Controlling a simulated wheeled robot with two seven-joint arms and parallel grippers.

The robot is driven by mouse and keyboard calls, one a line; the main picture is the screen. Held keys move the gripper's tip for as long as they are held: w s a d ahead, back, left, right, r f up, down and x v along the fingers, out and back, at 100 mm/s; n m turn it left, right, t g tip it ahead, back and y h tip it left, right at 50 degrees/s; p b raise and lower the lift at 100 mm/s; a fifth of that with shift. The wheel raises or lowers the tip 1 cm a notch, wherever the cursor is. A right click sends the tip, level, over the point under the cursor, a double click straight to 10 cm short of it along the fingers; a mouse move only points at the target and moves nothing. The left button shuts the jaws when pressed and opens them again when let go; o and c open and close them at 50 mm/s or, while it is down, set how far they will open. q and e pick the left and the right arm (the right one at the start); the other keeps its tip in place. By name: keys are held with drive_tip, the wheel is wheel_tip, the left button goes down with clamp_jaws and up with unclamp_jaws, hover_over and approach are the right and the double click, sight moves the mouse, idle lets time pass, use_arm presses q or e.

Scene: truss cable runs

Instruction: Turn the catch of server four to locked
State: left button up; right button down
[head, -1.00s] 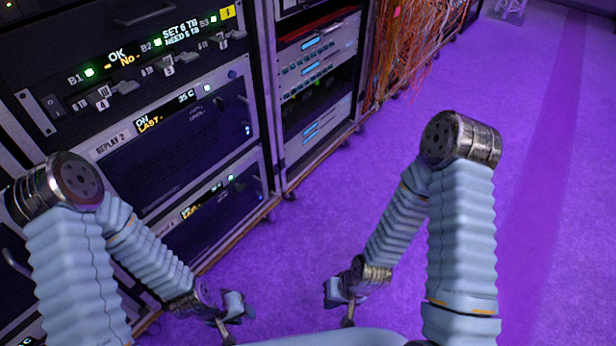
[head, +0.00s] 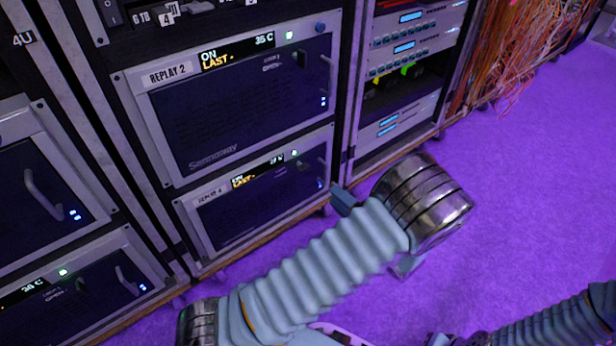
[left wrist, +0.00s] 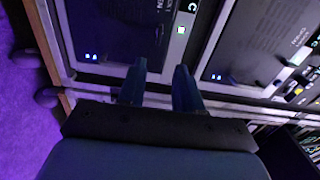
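Server four, labelled REPLAY 4 (head: 240,215), is the lower unit in the rack, with a lit display and a green light. Its catch (head: 302,166) is small and dark, near the upper right of its front; I cannot tell its setting. My left gripper (head: 343,197) is at the unit's lower right corner, mostly hidden behind my wrist. In the left wrist view its two fingers (left wrist: 160,85) are apart with nothing between them, in front of server four's dark front (left wrist: 105,30). My right gripper (head: 437,340) is only partly visible at the bottom edge.
REPLAY 2 (head: 235,110) sits directly above server four, with a bar handle on its right. Another rack (head: 60,200) stands at the left. An open rack (head: 410,50) and orange cables (head: 520,40) are at the right. Purple floor (head: 540,200) is clear there.

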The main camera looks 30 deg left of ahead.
sight(306, 170)
use_arm(q)
drive_tip(key=b+x, duration=0.1)
drive_tip(key=x, duration=1.1)
drive_tip(key=shift+a, duration=0.4)
clamp_jaws()
